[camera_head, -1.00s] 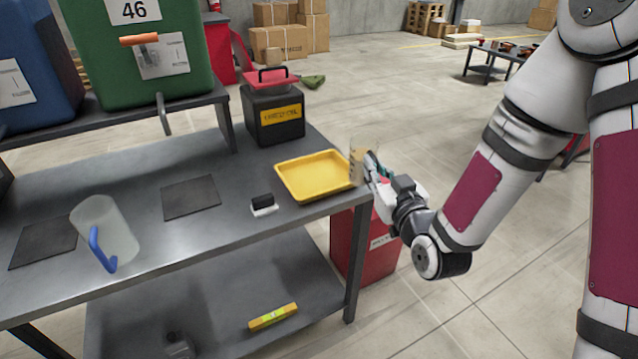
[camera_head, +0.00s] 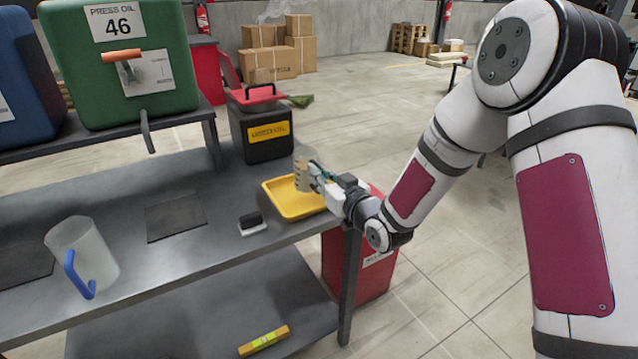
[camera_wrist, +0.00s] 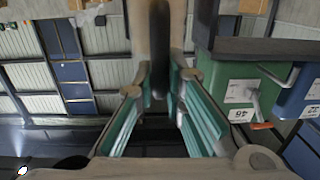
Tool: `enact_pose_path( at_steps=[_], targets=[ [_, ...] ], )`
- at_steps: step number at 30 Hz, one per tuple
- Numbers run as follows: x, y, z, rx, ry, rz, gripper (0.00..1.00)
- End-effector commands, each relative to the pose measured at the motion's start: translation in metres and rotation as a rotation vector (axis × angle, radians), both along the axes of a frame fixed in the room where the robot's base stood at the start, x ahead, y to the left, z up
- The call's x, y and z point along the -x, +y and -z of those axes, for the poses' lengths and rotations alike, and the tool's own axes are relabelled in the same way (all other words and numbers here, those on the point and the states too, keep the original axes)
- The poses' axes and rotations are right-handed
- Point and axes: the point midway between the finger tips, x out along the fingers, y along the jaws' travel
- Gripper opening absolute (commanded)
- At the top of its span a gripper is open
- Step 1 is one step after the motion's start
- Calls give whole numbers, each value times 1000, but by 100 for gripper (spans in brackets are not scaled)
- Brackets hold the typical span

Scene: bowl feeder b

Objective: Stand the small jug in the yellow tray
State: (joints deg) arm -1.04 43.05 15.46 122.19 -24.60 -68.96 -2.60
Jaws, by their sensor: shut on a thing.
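A large clear jug with a blue handle (camera_head: 83,253) stands at the left of the grey bench (camera_head: 190,245). A small black-and-white block (camera_head: 252,223) lies left of the tray. A black box (camera_head: 262,134) stands behind the tray. Green (camera_head: 125,70) and blue (camera_head: 30,80) containers stand on a raised shelf.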

Motion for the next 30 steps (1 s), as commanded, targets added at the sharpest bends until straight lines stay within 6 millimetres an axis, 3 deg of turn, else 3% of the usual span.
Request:
enact_pose_path(
  at_steps=[9, 16, 28, 29, 30],
  targets=[
    [-23, 4, 3, -1, -1, 0, 0],
    [-21, 4, 37, 0, 1, -1, 0],
    [-21, 4, 41, -1, -1, -1, 0],
    [-21, 3, 41, 0, 0, 0, 18],
    [-21, 3, 40, 0, 0, 0, 27]
  ],
)
